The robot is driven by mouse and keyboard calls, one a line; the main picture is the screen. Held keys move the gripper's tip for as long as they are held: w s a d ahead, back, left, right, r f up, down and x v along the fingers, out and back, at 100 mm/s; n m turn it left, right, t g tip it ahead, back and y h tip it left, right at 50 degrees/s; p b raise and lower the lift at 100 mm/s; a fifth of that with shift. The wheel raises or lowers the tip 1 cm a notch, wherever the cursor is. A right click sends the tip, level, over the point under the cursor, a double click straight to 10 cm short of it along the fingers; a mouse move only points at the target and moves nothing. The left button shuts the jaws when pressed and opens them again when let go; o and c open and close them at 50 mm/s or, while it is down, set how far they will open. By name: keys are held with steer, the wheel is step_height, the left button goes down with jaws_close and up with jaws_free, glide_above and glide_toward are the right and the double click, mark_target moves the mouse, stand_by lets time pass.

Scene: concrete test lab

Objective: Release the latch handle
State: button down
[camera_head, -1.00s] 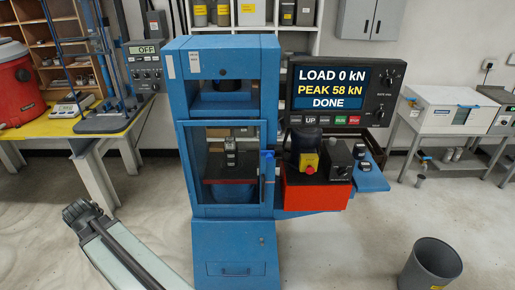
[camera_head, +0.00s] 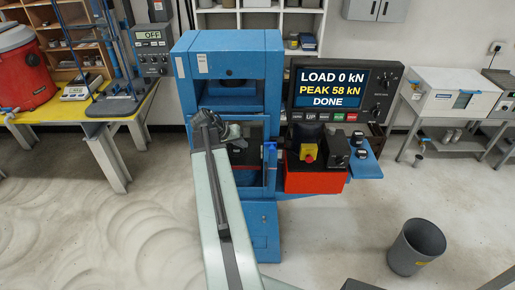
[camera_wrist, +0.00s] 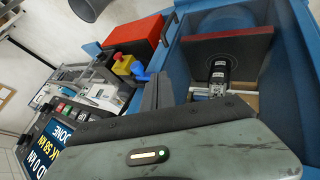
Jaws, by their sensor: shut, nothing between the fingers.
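The blue testing machine (camera_head: 228,70) stands in the middle of the head view. What looks like its latch handle (camera_head: 270,153) is a small blue piece on the right edge of the lower chamber's front. A blue piece beside the yellow box in the wrist view (camera_wrist: 141,76) may be the same handle. My gripper (camera_head: 232,130) is in front of the chamber, left of the handle and apart from it. My arm hides much of the chamber front.
A grey bin (camera_head: 415,248) stands on the floor at right.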

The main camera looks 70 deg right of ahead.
mark_target(271, 147)
steer(key=s+d+f+b, duration=0.6)
steer(key=d+f, duration=0.1)
steer(key=shift+s, duration=0.2)
stand_by(0.4)
